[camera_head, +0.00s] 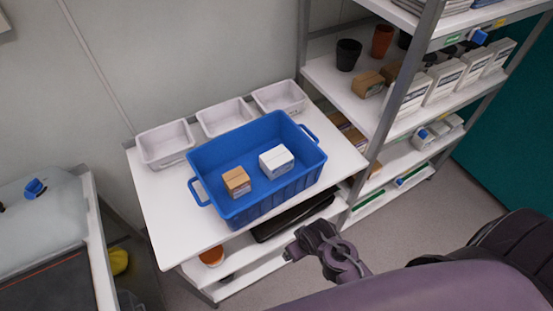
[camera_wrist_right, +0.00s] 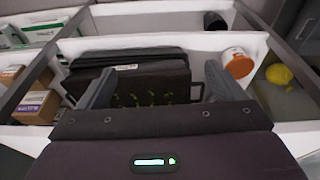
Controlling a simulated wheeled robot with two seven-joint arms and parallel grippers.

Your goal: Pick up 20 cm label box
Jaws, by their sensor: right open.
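A blue crate (camera_head: 262,204) stands on the white table top and holds a small brown box (camera_head: 236,182) with a label and a white box (camera_head: 276,161) with a printed side. I cannot read any size on the boxes, so I cannot tell which box is the 20 cm label box. My right gripper (camera_head: 291,249) is in front of the table, below the crate's level, apart from both boxes. In the right wrist view its two fingers (camera_wrist_right: 160,88) are spread with nothing between them, facing the lower shelf. My left gripper is not in view.
Three white bins (camera_head: 166,143) line the table's back. A shelf rack (camera_head: 392,120) at right holds pots and several boxes. Below the table top, a black tray with seedlings (camera_wrist_right: 135,90) and an orange-lidded jar (camera_wrist_right: 237,62) sit on a shelf. Brown boxes (camera_wrist_right: 37,106) sit at left there.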

